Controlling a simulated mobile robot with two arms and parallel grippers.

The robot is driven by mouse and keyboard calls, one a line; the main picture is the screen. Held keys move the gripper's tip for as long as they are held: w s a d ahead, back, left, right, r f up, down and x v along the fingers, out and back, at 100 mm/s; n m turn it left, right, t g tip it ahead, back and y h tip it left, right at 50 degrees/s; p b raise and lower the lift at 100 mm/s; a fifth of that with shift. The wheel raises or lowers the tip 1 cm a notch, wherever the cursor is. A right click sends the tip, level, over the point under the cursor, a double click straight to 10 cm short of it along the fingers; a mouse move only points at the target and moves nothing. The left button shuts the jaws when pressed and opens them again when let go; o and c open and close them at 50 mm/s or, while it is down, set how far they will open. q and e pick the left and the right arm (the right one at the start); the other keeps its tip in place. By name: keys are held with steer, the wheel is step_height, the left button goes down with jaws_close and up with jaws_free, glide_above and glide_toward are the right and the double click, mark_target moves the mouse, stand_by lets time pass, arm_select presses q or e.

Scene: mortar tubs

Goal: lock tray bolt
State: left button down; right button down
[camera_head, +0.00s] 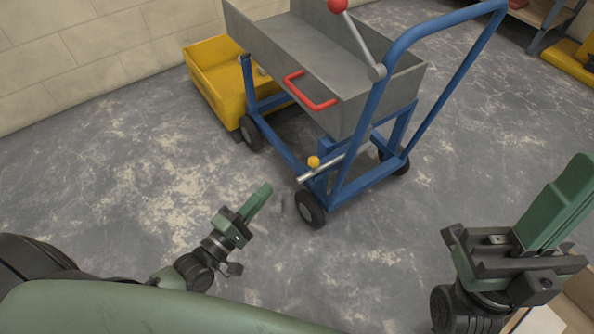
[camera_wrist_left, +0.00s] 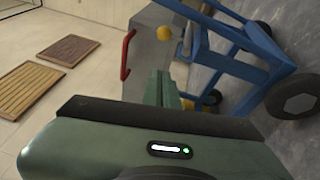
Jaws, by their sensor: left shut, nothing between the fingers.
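A grey tray (camera_head: 330,62) with a red handle (camera_head: 310,92) sits on a blue cart (camera_head: 372,110). The bolt (camera_head: 322,170), a metal rod with a yellow knob (camera_head: 314,162), lies low on the cart frame near a front wheel. My left gripper (camera_head: 264,190) is shut and empty, to the left of and below the bolt, apart from it. In the left wrist view its fingers (camera_wrist_left: 160,88) show below the yellow knob (camera_wrist_left: 162,33), with the red handle (camera_wrist_left: 127,55) to their left. My right gripper (camera_head: 568,180) is at the right, away from the cart; its opening is unclear.
A lever with a red ball (camera_head: 338,5) rises over the tray. A yellow tub (camera_head: 222,82) stands behind the cart at the left. Two slatted wooden panels (camera_wrist_left: 30,88) show in the left wrist view.

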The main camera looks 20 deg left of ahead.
mark_target(311, 166)
arm_select(q)
steer(key=w+d+r+b, duration=0.1)
steer(key=w+d+b, duration=0.1)
steer(key=w+d, duration=0.3)
steer(key=shift+x, duration=1.65)
steer(key=shift+a+r, duration=0.1)
steer(key=shift+a, duration=0.05)
steer(key=w+d, duration=0.1)
steer(key=w, duration=0.1)
steer(key=w+d, duration=0.2)
steer(key=shift+w+d, duration=0.2)
steer(key=shift+r, duration=0.1)
steer(key=shift+a, duration=0.1)
